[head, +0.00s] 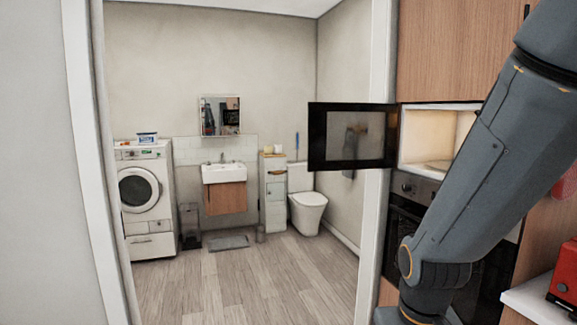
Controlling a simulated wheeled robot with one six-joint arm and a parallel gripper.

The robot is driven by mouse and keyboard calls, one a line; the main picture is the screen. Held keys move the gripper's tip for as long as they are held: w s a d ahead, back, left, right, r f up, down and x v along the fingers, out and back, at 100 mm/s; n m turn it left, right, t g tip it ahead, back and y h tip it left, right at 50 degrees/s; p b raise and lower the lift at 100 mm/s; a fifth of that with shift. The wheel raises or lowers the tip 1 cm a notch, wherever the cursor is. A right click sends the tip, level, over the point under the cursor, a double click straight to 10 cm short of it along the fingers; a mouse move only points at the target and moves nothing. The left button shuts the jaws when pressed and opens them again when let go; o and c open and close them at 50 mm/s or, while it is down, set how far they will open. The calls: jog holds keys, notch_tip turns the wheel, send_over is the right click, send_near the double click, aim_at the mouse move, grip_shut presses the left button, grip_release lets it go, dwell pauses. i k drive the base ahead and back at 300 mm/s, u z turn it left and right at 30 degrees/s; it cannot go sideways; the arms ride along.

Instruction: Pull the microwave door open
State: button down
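The microwave door (351,150) is a black-framed panel with a see-through window. It stands swung wide open to the left, reaching across the edge of the doorway. The lit, pale microwave interior (430,138) shows to its right, built into the wooden cabinet. My arm crosses the right side of the head view, in front of the cabinet and part of the microwave. My gripper is not in view; the arm runs out of the bottom of the picture.
Below the microwave is a built-in black oven (408,235) with knobs. A red appliance (565,280) stands on a white counter (535,300) at lower right. The doorway leads to a bathroom with clear wooden floor (245,285), a washing machine (147,205) and a toilet (308,205).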

aim_at(317, 160)
jog(key=u, duration=0.8)
jog(key=i, duration=0.95)
jog(key=u, duration=0.8)
jog(key=i, duration=1.05)
jog(key=z, duration=0.85)
jog(key=i, duration=0.75)
jog(key=z, duration=0.85)
